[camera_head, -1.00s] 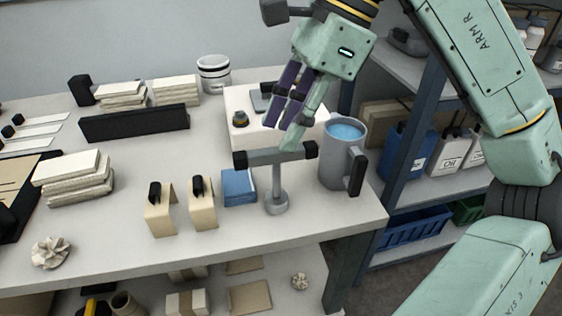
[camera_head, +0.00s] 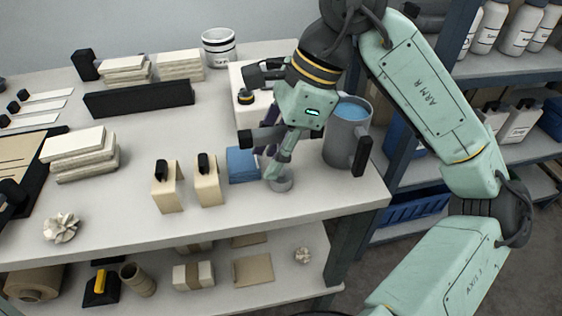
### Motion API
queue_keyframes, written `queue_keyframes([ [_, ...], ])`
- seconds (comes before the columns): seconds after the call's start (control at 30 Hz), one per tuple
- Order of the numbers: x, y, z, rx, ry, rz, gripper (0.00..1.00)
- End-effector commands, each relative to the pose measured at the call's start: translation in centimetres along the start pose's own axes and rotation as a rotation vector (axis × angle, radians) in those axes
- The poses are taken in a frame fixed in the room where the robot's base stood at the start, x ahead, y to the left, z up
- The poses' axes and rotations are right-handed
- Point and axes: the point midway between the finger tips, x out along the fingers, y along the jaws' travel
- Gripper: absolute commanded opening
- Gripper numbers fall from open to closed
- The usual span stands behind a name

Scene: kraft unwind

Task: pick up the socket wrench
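One green finger is plain in front and a purple one shows partly behind. Whether they touch the post or are closed on it cannot be seen.
A grey mug (camera_head: 343,138) of blue liquid stands close on the right. A blue block (camera_head: 242,165) and two tan holders (camera_head: 206,182) stand on the left. A white box (camera_head: 247,76) is behind. The bench's front edge (camera_head: 200,222) is near; its front left is mostly clear.

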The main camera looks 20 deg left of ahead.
Motion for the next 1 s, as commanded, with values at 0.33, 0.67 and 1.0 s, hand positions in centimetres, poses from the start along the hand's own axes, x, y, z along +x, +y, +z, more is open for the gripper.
queue_keyframes([
  [0.33, 0.21, 0.01, -0.01, 0.0, 0.0, 0.0, 0.27],
  [0.67, 0.18, 0.01, -0.01, 0.0, 0.0, 0.0, 0.05],
  [1.0, 0.17, 0.01, 0.0, 0.0, 0.0, -0.001, 0.0],
])
